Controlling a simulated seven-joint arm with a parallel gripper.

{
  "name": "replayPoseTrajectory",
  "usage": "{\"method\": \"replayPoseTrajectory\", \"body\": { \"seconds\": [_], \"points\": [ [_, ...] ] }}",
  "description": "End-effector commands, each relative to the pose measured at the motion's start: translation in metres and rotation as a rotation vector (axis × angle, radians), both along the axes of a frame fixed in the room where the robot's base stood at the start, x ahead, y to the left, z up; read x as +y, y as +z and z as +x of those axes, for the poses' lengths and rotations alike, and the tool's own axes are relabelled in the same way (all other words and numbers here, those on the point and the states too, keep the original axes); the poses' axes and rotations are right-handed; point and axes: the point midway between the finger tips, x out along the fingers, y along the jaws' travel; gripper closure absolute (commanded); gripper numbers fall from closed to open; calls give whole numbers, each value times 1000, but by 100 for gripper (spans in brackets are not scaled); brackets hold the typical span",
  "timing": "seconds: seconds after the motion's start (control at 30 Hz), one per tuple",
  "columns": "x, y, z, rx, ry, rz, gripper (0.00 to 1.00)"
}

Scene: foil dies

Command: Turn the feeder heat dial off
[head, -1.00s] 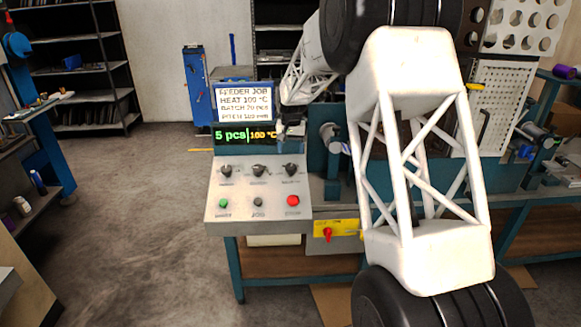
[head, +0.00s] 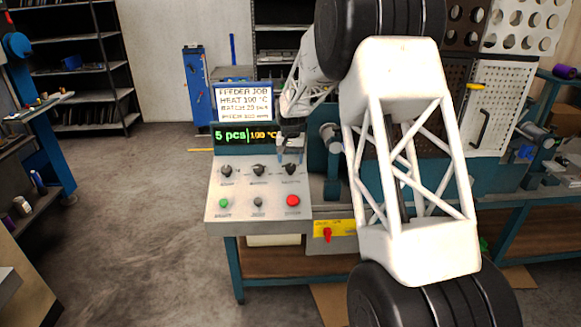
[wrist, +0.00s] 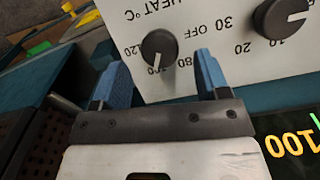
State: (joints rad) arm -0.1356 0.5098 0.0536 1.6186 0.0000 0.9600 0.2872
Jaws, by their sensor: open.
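The heat dial (wrist: 159,46) is a round black knob on the pale control panel, marked HEAT °C in the wrist view. Its white pointer line points toward the 100 mark, away from OFF. In the head view it is the rightmost knob (head: 291,170) of the top row. My gripper (wrist: 160,56) is open and empty, with one blue finger on each side of the dial in the picture. In the head view my gripper (head: 290,159) is just above the dial. I cannot tell the remaining gap. The display (head: 245,136) reads 5 pcs and 100 °C.
A second black knob (wrist: 284,17) is right of the heat dial in the wrist view. Below the knobs in the head view are a green button (head: 223,203), a dark button (head: 258,202) and a red button (head: 293,201). A red switch (head: 327,235) sits on a yellow plate.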

Motion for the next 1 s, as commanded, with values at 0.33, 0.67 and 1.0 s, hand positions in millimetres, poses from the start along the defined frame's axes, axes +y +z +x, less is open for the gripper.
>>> {"method": "replayPoseTrajectory", "body": {
  "seconds": [0.33, 0.67, 1.0],
  "points": [
    [0, -32, 0, 0, 0, 0, 31],
    [0, -35, 0, -1, 0, 0, 31],
    [0, -35, 0, -1, 0, 0, 76]
  ]
}}
